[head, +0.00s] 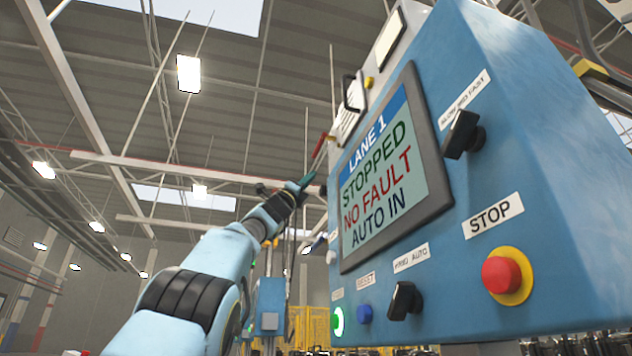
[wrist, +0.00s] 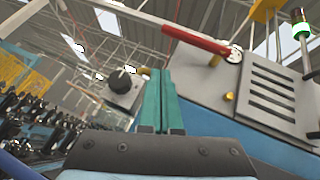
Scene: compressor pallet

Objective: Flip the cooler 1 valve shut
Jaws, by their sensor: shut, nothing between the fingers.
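A long red lever handle (wrist: 198,38) shows in the wrist view, running from the upper middle down to a round metal pivot at its right end. No label naming cooler 1 can be read near it. In the head view a small red bar (head: 319,150) shows just beyond the panel's left edge, above my fingertips. My gripper (wrist: 162,90) has two teal fingers pressed together, with nothing between them. The fingertips lie below and left of the red lever in the wrist view, and I see no contact. My gripper also shows in the head view (head: 307,181).
A blue control box (head: 560,200) with a screen (head: 385,170), a red stop button (head: 502,275) and black knobs fills the right of the head view. In the wrist view, a slotted grey plate (wrist: 245,100) is at right and a knob box (wrist: 122,88) at left.

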